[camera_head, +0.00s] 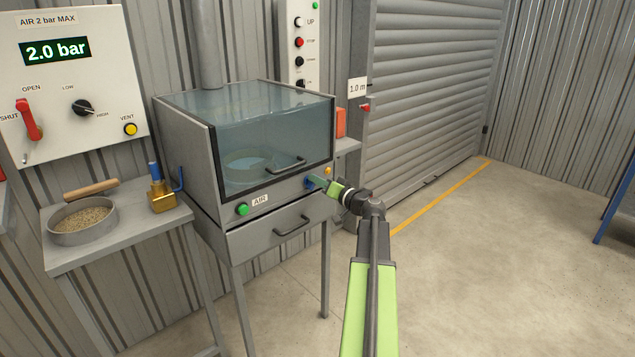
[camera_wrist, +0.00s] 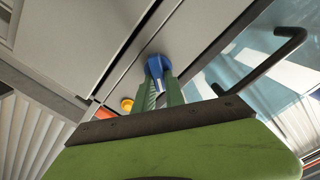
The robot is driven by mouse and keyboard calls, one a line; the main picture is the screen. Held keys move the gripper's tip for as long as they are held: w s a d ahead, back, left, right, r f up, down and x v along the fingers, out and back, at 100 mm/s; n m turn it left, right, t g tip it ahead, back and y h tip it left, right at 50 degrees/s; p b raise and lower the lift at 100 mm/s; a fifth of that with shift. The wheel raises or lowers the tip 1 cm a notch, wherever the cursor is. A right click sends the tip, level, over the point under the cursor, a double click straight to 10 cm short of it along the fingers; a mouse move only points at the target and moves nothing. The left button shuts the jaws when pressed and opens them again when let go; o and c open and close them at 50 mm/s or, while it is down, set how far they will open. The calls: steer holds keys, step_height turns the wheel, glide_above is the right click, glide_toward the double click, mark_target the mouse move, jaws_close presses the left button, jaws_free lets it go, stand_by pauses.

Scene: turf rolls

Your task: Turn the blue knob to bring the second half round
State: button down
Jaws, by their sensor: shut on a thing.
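The blue knob (camera_head: 310,182) sits on the front strip of the grey glass-topped cabinet (camera_head: 184,150), at its right side below the window. In the wrist view the blue knob (camera_wrist: 158,68) stands between my two green fingers. My gripper (camera_head: 322,184) reaches it from the right and is shut on it. It also shows in the wrist view (camera_wrist: 161,85). A pale line marks the knob's face. Inside the cabinet, through the tinted glass, a round ring-like thing (camera_head: 255,160) lies on the floor; its details are blurred.
A yellow button (camera_head: 327,171) is close beside the knob. A green button (camera_head: 242,209) marked AIR is further left. Handles stick out on the window (camera_head: 287,166) and the drawer (camera_head: 292,226). A side table (camera_head: 60,258) holds a sieve of grains. Open floor lies right.

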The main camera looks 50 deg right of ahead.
steer(key=shift+a+f+m+b, duration=0.15)
steer(key=shift+f+m+b, duration=0.25)
steer(key=shift+m, duration=4.4)
steer(key=shift+a+f+m+b, duration=0.1)
steer(key=shift+f+m+b, duration=0.3)
steer(key=shift+m, duration=4.4)
steer(key=shift+a+f+m+b, duration=0.15)
steer(key=shift+f+m+b, duration=0.25)
steer(key=shift+m, duration=4.4)
steer(key=c, duration=1.4)
jaws_free()
